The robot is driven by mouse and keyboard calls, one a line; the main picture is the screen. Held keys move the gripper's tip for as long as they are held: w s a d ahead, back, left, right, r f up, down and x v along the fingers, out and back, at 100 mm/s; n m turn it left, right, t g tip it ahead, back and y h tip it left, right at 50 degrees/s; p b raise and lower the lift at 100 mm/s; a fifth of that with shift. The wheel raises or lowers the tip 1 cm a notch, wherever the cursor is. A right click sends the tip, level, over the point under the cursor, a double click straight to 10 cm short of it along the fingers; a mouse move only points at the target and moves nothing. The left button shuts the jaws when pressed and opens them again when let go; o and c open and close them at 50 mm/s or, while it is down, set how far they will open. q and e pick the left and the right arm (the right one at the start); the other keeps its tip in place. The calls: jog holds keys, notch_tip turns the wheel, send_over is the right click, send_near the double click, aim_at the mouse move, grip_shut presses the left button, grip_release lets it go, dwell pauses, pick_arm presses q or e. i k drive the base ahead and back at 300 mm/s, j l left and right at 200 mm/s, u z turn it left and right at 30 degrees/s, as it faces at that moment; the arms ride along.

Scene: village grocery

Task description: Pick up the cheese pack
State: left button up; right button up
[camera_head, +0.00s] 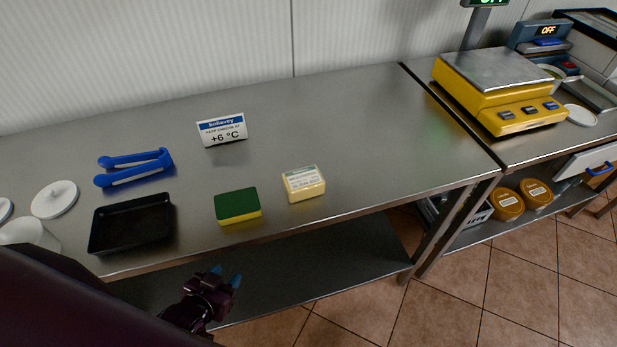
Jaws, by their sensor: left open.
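The cheese pack (303,184) is a pale yellow block with a white and green label on top. It lies on the steel table (330,130) near the front edge, to the right of a sponge. My left gripper (226,278) has blue fingertips and is open and empty. It is in front of the table's front edge, below and to the left of the cheese pack in the picture, and apart from it. My right gripper does not show.
A green and yellow sponge (238,206) lies just left of the cheese. Further left are a black tray (131,223), blue tongs (134,167) and a white lid (55,199). A temperature sign (222,130) stands behind. A yellow scale (500,90) stands at right. The table's middle right is clear.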

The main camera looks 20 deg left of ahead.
aim_at(307, 183)
jog(key=i+u, duration=0.1)
jog(key=u, duration=0.25)
jog(key=i+l+u, duration=0.1)
jog(key=u, duration=0.25)
